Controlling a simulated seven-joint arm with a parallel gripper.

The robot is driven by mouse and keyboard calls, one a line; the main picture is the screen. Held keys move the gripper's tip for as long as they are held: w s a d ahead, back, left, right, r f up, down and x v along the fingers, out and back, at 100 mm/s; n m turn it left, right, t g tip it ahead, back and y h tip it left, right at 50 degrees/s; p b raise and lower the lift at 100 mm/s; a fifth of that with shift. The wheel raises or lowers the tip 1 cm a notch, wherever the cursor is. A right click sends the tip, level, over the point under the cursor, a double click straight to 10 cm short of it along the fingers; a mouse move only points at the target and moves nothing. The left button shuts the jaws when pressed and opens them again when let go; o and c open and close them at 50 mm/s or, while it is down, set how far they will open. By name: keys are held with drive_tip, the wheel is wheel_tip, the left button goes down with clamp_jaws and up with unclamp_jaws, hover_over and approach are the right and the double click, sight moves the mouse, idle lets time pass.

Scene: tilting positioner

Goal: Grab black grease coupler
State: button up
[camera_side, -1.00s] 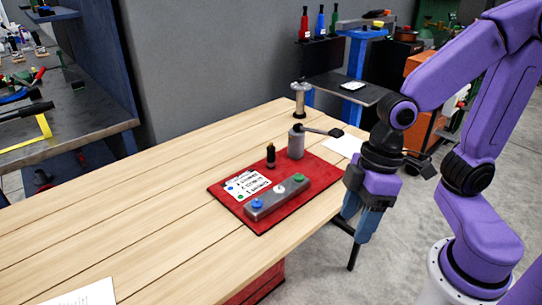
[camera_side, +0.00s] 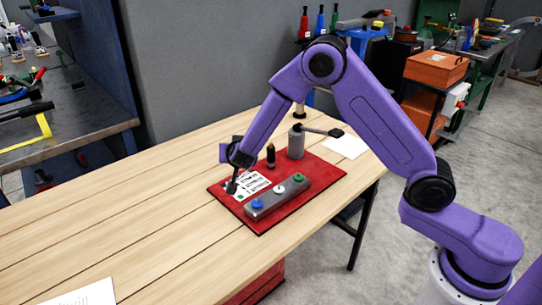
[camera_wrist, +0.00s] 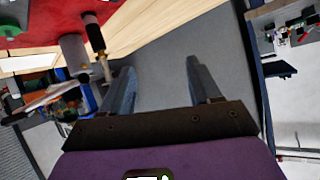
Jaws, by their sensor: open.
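The black grease coupler (camera_side: 271,157) is a small upright black cylinder with a brass-coloured tip. It stands on the red mat (camera_side: 226,199), behind the button bar and left of the grey cylinder with a lever. In the wrist view the coupler (camera_wrist: 94,35) appears at upper left, tip pointing down the picture, outside the finger gap. My gripper (camera_wrist: 160,80) is open, with nothing between its fingers. In the side view my wrist is left of the coupler, above the mat's left part, and the fingers are hard to make out.
The grey cylinder (camera_side: 296,146) with its dark-ended lever stands close to the coupler. A metal bar (camera_side: 277,197) with blue, white and green buttons lies in front, beside a printed card (camera_side: 252,186).

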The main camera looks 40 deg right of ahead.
sight(270, 145)
drive_tip(key=w+d+f+m+g+h, duration=0.1)
drive_tip(key=d+f+h, duration=0.1)
drive_tip(key=d, duration=0.3)
drive_tip(key=w+d+f+m+g+h, duration=0.1)
drive_tip(key=d+f, duration=0.1)
drive_tip(key=d, duration=0.4)
drive_tip(key=w+d+f+m+g+h, duration=0.1)
drive_tip(key=d+f+h, duration=0.1)
drive_tip(key=d, duration=0.4)
drive_tip(key=shift+w+f+m+h, duration=0.3)
drive_tip(key=shift+w+f, duration=0.1)
drive_tip(key=shift+f, duration=0.15)
drive_tip(key=shift+a+f+x, duration=0.15)
drive_tip(key=shift+x, duration=1.3)
drive_tip(key=shift+a+f+x, duration=0.15)
drive_tip(key=shift+x, duration=1.3)
drive_tip(key=shift+w, duration=0.2)
drive_tip(key=c, duration=1.1)
drive_tip(key=shift+r, duration=0.1)
